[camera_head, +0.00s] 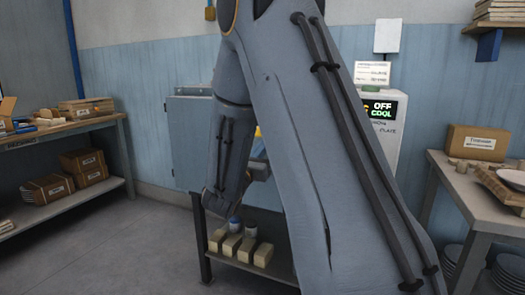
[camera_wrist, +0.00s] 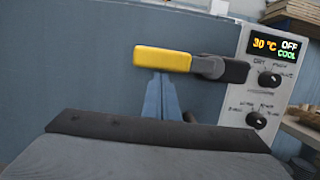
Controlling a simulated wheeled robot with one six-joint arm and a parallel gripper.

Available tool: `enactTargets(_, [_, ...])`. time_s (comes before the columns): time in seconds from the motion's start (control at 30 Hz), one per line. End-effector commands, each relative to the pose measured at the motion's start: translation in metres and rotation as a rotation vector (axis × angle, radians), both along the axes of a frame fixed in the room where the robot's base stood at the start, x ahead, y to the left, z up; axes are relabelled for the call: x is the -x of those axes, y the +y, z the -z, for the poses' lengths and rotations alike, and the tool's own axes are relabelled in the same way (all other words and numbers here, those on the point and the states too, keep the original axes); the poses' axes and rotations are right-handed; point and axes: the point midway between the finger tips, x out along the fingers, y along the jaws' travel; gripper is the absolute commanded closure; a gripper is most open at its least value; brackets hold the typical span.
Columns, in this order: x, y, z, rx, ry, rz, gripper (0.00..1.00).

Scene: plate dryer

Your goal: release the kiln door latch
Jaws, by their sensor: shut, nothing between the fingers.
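The kiln (camera_head: 188,140) is a blue-grey box on a stand, largely hidden behind my arm in the head view. Its flat front fills much of the wrist view (camera_wrist: 90,80). The latch has a yellow handle (camera_wrist: 162,59) lying roughly level, with a grey pivot and a black part (camera_wrist: 235,70) to its right. A small bit of yellow shows past my arm in the head view. My gripper (camera_wrist: 160,80) is shut and empty, its blue fingers pointing at the handle from just below. I cannot tell whether the tips touch it.
The control panel (camera_wrist: 268,85) right of the latch reads 30 °C, OFF, COOL and has two knobs. Several pale blocks (camera_head: 232,245) sit on the shelf under the kiln. Workbenches with boxes stand left (camera_head: 85,127) and right (camera_head: 480,205). The floor at left is clear.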

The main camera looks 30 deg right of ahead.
Motion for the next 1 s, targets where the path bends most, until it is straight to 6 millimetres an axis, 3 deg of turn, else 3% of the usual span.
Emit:
enactTargets(0.67, [-0.002,0.002,-0.008,-0.05,-0.067,0.001,1.0])
enactTargets(1.0, [-0.006,0.005,-0.026,-0.16,-0.211,-0.001,1.0])
